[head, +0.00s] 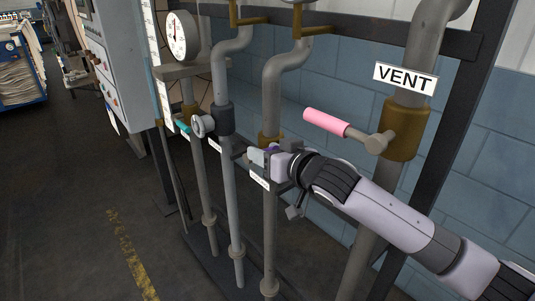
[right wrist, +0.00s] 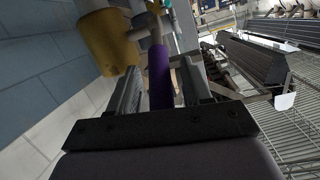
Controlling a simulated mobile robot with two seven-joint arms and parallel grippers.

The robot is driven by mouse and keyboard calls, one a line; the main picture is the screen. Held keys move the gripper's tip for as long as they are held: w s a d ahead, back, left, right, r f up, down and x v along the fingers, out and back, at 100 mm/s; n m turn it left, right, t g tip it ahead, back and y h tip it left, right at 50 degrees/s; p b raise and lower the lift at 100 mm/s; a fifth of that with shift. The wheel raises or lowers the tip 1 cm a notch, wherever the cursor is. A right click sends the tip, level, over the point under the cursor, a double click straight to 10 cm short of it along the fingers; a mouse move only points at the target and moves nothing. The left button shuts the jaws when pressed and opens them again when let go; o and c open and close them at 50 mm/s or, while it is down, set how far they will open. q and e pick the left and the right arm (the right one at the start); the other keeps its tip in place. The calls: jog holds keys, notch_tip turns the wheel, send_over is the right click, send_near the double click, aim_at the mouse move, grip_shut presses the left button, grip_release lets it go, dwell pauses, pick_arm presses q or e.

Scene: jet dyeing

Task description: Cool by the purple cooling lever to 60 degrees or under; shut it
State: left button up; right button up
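The purple cooling lever (right wrist: 160,77) stands between the fingers of my right gripper (right wrist: 160,82) in the right wrist view. Narrow gaps seem to show on both sides of it, so the gripper looks open around it. In the head view my right gripper (head: 258,158) is at the middle pipe's valve, and only a sliver of purple (head: 271,148) shows beside its fingers. The lever's yellow-brown valve body (right wrist: 108,42) is at the upper left of the wrist view. A round white dial gauge (head: 179,36) with a red needle is at the upper left; its reading is too small to tell. My left gripper is out of view.
A pink lever (head: 326,122) sticks out left from the pipe under the VENT sign (head: 404,79), just above my right arm. A teal lever (head: 182,126) is on the left pipe. A grey control cabinet (head: 112,75) stands further left. The floor at front left is clear.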

jog(key=shift+s+f, duration=0.1)
jog(key=shift+s+d, duration=0.1)
jog(key=shift+s, duration=0.05)
jog(key=b+v, duration=0.1)
jog(key=v, duration=0.5)
jog(key=shift+s+d, duration=0.2)
jog(key=shift+s, duration=0.1)
